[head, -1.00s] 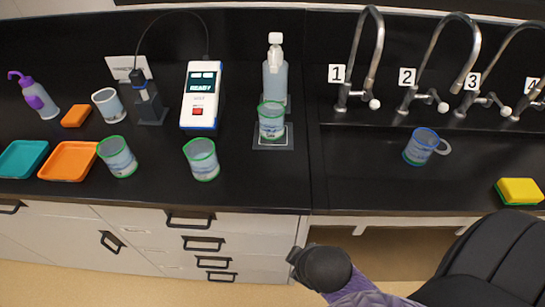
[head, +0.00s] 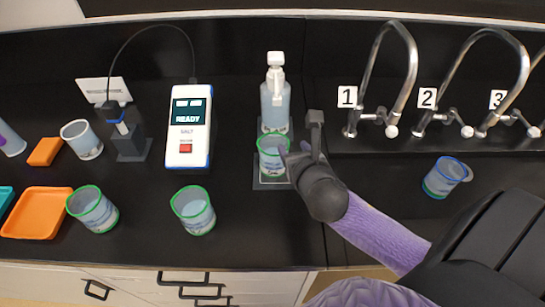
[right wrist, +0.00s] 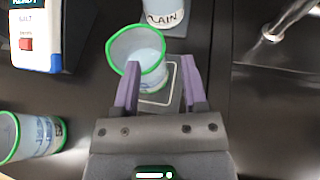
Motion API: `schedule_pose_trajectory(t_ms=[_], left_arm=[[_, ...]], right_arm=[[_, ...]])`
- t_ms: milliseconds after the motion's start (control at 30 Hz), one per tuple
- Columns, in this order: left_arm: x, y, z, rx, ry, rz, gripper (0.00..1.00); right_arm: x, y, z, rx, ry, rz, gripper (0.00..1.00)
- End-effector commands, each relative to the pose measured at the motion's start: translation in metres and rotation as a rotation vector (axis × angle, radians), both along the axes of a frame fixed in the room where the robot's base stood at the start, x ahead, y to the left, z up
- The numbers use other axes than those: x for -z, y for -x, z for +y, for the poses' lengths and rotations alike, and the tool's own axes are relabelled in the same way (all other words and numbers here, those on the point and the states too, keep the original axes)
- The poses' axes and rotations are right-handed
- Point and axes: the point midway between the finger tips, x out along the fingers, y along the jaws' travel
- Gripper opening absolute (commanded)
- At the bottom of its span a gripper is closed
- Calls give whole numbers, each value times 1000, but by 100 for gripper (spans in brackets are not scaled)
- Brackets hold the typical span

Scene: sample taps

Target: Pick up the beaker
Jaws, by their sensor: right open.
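A clear beaker with a green rim (head: 272,158) stands upright on a small grey mat (head: 270,184) in front of a wash bottle. It also shows in the right wrist view (right wrist: 146,48), ahead of my fingers and left of the midline between them. My right gripper (head: 303,138) is open and empty, just right of this beaker. In the right wrist view the gripper (right wrist: 160,66) has its purple fingers spread, and the left fingertip overlaps the beaker's near side. I cannot tell whether they touch. My left gripper is not in view.
Two more green-rimmed beakers (head: 195,212) (head: 93,209) stand at the front left. A salt meter (head: 187,145) and the wash bottle (head: 276,100) stand behind. Numbered taps (head: 388,85) and a blue-rimmed beaker (head: 442,180) are at the right. An orange tray (head: 38,228) lies at the left.

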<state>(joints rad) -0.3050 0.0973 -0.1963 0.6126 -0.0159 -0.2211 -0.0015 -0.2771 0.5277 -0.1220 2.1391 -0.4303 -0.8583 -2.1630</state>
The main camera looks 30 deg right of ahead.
Motion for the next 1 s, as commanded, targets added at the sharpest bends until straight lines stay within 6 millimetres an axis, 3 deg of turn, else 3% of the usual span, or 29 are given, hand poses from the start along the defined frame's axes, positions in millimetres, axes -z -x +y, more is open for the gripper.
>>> schedule_pose_trajectory(t_ms=[233, 500, 767, 1000], left_arm=[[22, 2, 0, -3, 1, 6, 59], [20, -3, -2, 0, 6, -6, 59], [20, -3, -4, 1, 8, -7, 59], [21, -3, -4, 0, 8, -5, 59]], right_arm=[[25, -40, -11, 1, -3, -1, 55], [24, -45, -13, 0, -4, 1, 55], [24, -45, -13, 0, -4, 1, 0], [24, -45, -13, 0, -4, 2, 0]])
